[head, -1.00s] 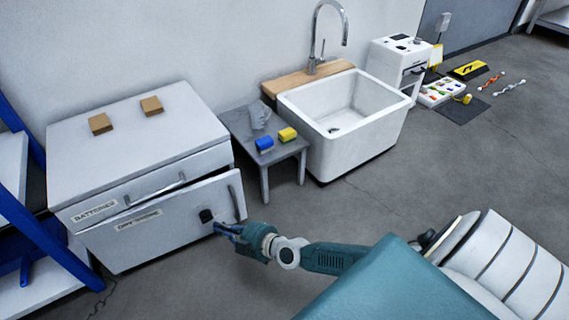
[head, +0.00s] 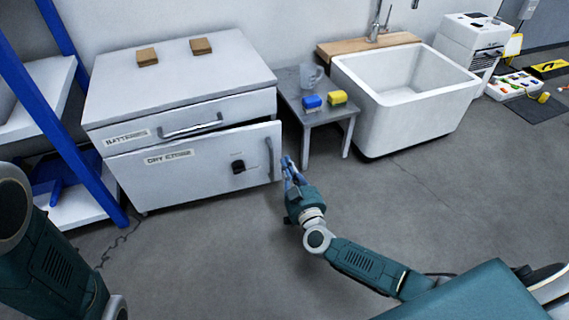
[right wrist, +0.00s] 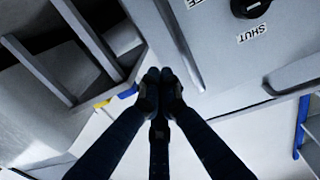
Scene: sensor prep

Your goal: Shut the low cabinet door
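The low cabinet door (head: 205,172), white with a "DRY" label, a black knob (head: 238,166) and a vertical handle (head: 269,158), stands slightly ajar. A dark wedge shows above its right part. My right gripper (head: 288,162) is just right of the door's free edge; whether it touches is unclear. In the right wrist view its fingers (right wrist: 160,82) are together, with nothing visible between them. The door panel (right wrist: 235,60) with a "SHUT" label fills the upper right there. My left arm shows at lower left in the head view, its gripper outside the picture.
A drawer (head: 190,122) sits above the door. Two brown blocks (head: 147,57) lie on the cabinet top. A small grey table (head: 335,112) with a mug and blue and yellow items stands right of the cabinet, beside a white sink (head: 405,105). Floor in front is clear.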

